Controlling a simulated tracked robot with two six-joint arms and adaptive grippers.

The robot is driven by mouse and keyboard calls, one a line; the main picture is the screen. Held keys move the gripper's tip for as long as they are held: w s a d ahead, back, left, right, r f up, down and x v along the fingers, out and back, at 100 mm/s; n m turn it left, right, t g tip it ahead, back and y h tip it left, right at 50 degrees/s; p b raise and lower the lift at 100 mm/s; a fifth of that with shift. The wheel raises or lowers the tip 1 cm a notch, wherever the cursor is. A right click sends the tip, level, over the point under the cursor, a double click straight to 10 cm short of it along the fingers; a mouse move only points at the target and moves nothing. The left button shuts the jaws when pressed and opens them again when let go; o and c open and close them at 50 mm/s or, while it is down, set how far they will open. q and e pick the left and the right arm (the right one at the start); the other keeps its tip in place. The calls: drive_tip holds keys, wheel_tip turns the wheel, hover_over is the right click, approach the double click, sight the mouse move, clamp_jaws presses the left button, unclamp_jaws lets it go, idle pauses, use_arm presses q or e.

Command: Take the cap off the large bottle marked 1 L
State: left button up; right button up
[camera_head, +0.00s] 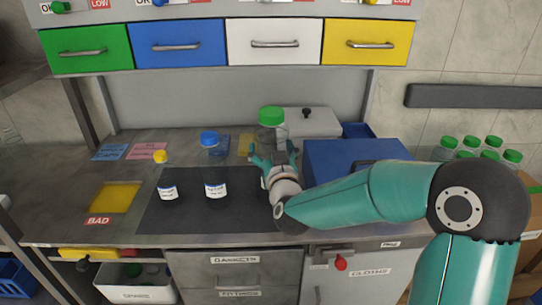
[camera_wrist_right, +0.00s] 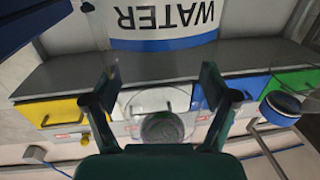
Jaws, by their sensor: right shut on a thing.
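The large clear bottle (camera_head: 272,137) stands upright on the dark mat (camera_head: 237,215), with its green cap (camera_head: 271,115) on top. The 1 L marking cannot be read. My right gripper (camera_head: 273,157) is shut on the bottle's body below the cap, one finger on each side. In the right wrist view, which looks upside down, the fingers (camera_wrist_right: 165,85) flank the clear bottle, and its white label (camera_wrist_right: 165,20) reading WATER is close by. The gripper hides most of the lower bottle in the head view. My left gripper is not in view.
A blue-capped bottle (camera_head: 214,170) and a small yellow-capped bottle (camera_head: 166,182) stand to the left on the mat. A blue box (camera_head: 350,152) and a grey lidded box (camera_head: 310,122) are behind right. Coloured drawers (camera_head: 275,43) hang above. Several green-capped bottles (camera_head: 490,143) stand far right.

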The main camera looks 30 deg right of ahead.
drive_tip(key=shift+r, duration=0.15)
wheel_tip(320, 180, up, 20)
drive_tip(key=p, duration=0.5)
drive_tip(key=o, duration=0.5)
drive_tip(key=c, duration=1)
drive_tip(key=shift+f, duration=0.2)
drive_tip(key=shift+c, duration=0.2)
